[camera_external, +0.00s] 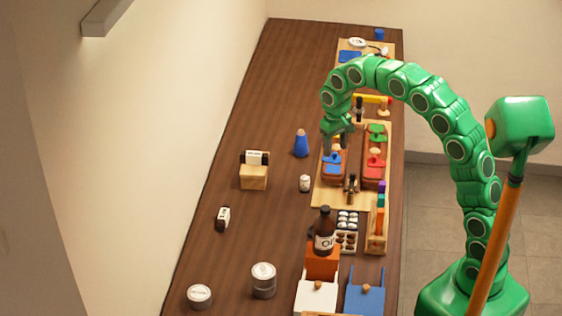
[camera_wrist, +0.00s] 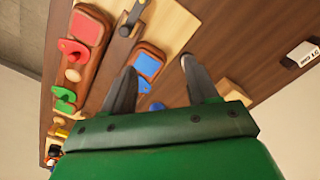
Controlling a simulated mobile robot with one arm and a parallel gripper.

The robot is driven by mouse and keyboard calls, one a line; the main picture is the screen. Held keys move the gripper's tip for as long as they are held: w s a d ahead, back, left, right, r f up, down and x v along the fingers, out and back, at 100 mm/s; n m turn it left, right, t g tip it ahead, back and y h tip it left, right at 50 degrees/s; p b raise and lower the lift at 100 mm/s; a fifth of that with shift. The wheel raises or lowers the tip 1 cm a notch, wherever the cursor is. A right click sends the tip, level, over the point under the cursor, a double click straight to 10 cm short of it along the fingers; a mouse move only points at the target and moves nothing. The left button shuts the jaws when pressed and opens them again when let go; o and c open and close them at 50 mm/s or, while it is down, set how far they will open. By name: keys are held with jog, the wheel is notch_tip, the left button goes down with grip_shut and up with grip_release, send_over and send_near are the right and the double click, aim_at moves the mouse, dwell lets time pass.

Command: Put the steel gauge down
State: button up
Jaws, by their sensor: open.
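My gripper (camera_external: 338,148) is open above the left half of the wooden board (camera_external: 330,200), over the brown block with blue parts (camera_external: 333,165). In the wrist view its two grey fingers (camera_wrist: 158,68) are spread, with nothing held between them. The block's blue patch (camera_wrist: 148,65) shows between and beyond them. A dark metallic piece, possibly the steel gauge (camera_external: 350,188), rests on the board near that block; a dark piece also shows in the wrist view (camera_wrist: 130,20). I cannot tell for sure that it is the gauge.
A brown block with red and green parts (camera_external: 374,165) lies to the right on the board. A dark bottle (camera_external: 324,235) stands in front. The table's left side has free room.

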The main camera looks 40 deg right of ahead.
jog(key=s+d+r, duration=0.2)
jog(key=s+d, duration=0.2)
jog(key=s, duration=0.8)
jog(key=s+d+r, duration=0.3)
jog(key=s+d, duration=0.1)
jog(key=s, duration=0.7)
jog(key=s+d+f, duration=0.1)
jog(key=s, duration=0.9)
jog(key=s+d+f+g, duration=0.1)
jog(key=s+d+f, duration=0.1)
jog(key=s, duration=0.8)
jog(key=shift+s+d+f, duration=0.15)
jog(key=shift+d+f, duration=0.05)
jog(key=shift+d, duration=0.05)
jog(key=shift+o, duration=0.4)
jog(key=shift+s+f, duration=0.15)
jog(key=shift+s, duration=0.25)
